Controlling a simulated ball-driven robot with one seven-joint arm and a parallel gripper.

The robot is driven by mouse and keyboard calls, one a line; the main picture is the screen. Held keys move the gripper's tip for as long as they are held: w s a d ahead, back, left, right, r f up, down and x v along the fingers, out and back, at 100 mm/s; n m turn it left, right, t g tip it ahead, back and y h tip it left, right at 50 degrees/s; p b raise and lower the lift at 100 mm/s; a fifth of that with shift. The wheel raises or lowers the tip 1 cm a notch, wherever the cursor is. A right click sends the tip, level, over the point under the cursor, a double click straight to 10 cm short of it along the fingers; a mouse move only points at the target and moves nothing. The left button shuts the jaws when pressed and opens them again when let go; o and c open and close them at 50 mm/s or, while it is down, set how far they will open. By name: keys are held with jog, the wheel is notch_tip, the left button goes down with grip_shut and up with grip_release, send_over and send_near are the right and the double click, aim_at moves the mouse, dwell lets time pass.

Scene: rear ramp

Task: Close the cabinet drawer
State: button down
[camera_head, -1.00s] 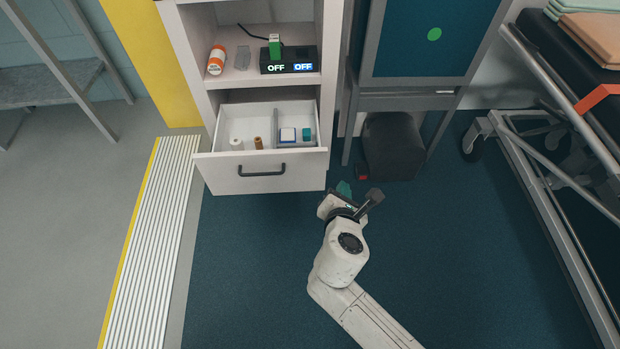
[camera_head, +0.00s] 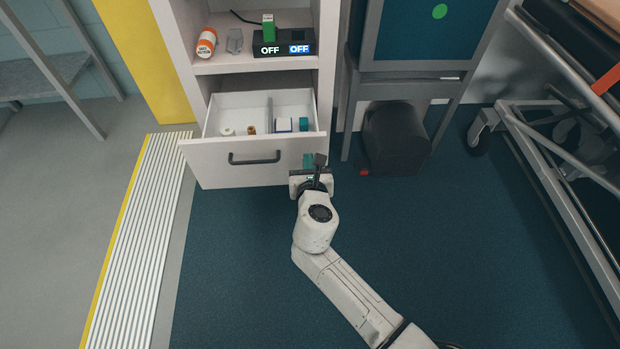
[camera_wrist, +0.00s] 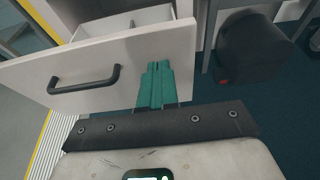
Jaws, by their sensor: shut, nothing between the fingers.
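The white cabinet drawer (camera_head: 221,162) is pulled open, with its dark handle (camera_head: 254,158) across the front panel. A white roll, a brown cylinder, a white-and-blue item and a teal item lie inside, on two sides of a divider. My gripper (camera_head: 309,162) is at the right end of the drawer front. In the wrist view, my teal fingers (camera_wrist: 157,84) are together, with nothing between them, and overlap the lower right part of the front panel (camera_wrist: 160,48). Whether they touch the panel cannot be told. The handle (camera_wrist: 84,80) is left of the fingers.
The cabinet shelf (camera_head: 220,66) above holds an orange-and-white bottle (camera_head: 206,43) and a black box marked OFF (camera_head: 284,46). A black bin (camera_head: 396,138) stands right of the drawer. A metal-framed cart (camera_head: 560,180) is at the right. Blue floor (camera_head: 440,250) is clear in front.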

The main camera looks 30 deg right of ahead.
aim_at(307, 142)
jog(key=shift+w+d+f+b, duration=0.1)
jog(key=shift+w+d+b, duration=0.1)
jog(key=shift+w+d, duration=0.35)
jog(key=shift+w+d+r+b, duration=0.1)
jog(key=shift+w+d+b, duration=0.2)
jog(key=shift+w, duration=0.55)
jog(key=shift+w+d+f+b, duration=0.15)
jog(key=shift+w+d, duration=0.25)
jog(key=shift+w, duration=0.3)
